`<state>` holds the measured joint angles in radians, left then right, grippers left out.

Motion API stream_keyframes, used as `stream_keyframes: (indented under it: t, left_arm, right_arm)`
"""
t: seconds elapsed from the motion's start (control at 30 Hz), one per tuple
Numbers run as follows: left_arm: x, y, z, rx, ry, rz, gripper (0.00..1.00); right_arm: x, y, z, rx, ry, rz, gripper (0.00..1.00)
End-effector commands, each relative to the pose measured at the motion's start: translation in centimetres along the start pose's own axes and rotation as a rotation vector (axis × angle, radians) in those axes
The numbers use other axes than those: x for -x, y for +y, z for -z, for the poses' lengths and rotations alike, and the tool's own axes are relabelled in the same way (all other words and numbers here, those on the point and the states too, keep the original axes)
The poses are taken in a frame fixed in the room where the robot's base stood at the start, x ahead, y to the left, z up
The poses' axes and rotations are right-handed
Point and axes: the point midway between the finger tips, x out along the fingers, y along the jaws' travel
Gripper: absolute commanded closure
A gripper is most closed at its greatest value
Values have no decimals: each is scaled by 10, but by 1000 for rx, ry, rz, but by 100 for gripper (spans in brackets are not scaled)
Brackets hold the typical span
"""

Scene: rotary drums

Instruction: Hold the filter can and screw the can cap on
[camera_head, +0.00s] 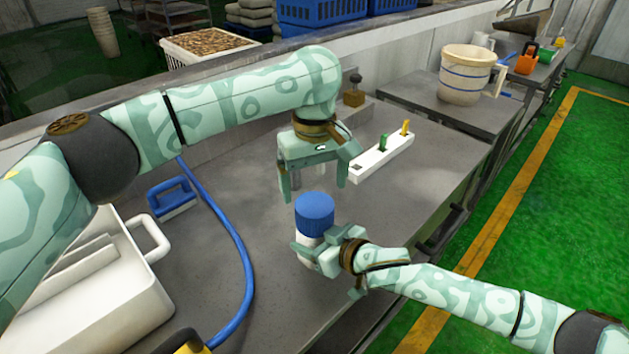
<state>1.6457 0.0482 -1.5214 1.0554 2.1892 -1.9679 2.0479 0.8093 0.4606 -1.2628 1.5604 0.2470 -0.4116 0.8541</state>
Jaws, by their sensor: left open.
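The filter can (306,244) is white and stands upright, with the ribbed blue can cap (315,213) on its top. How far the cap is screwed down cannot be seen. My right gripper (312,250) comes in from the right and is closed around the can's white body below the cap, hiding part of it. My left gripper (313,190) points down with its fingers apart, just above and behind the cap in the picture. It holds nothing.
The grey worktop (215,215) has a blue-handled brush (172,199), a blue hose (237,245) and a white bin (100,300) at left. A white rack (382,158) with green and yellow pieces lies behind. A bucket (466,76) stands on the far table.

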Motion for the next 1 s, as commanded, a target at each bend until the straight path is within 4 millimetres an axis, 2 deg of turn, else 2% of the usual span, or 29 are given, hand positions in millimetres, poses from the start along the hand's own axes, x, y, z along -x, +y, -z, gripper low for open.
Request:
stream_keyframes:
  t: [0.17, 0.27, 0.5, 0.7, 1.0]
  left_arm:
    - [-3, 0, 0, -2, -1, 0, 13]
    - [-12, 0, 0, -3, -1, 2, 13]
    - [-49, 0, 0, -2, -2, 2, 13]
    - [-72, 0, 0, -3, -1, 0, 13]
    - [-81, 0, 0, -4, 0, 0, 13]
  right_arm:
    - [0, 0, -2, -2, -3, 0, 100]
    - [0, 0, -2, -2, -3, 0, 100]
    - [0, 0, -2, -2, -3, 0, 100]
    - [0, 0, -2, -2, -3, 0, 100]
    - [0, 0, -2, -2, -3, 0, 100]
